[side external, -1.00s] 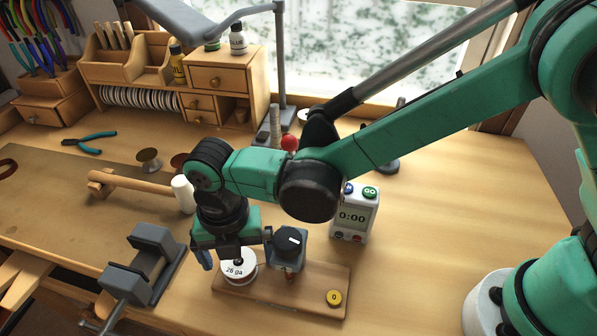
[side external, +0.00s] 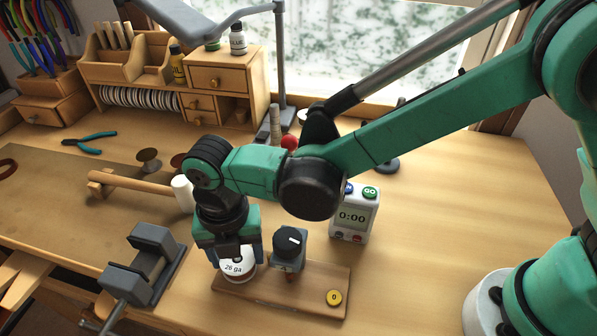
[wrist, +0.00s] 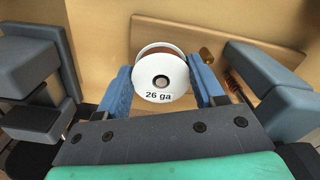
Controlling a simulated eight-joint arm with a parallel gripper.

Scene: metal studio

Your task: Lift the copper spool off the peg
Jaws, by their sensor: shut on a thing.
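The copper spool (side external: 237,268) has white flanges and a "26 ga" label. It is at the left end of the wooden board (side external: 315,275). In the wrist view the spool (wrist: 160,72) shows copper winding behind its white face. My gripper (side external: 236,259) is above it and shut on it, with one blue finger at each side; the fingers also show in the wrist view (wrist: 162,82). The peg is hidden by the spool, and I cannot tell whether the spool is raised on it.
A dark-knobbed block (side external: 289,246) stands on the board just right of my gripper, close to its finger. A grey vise (side external: 148,262) stands to the left, a timer (side external: 352,215) behind. The right table is clear.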

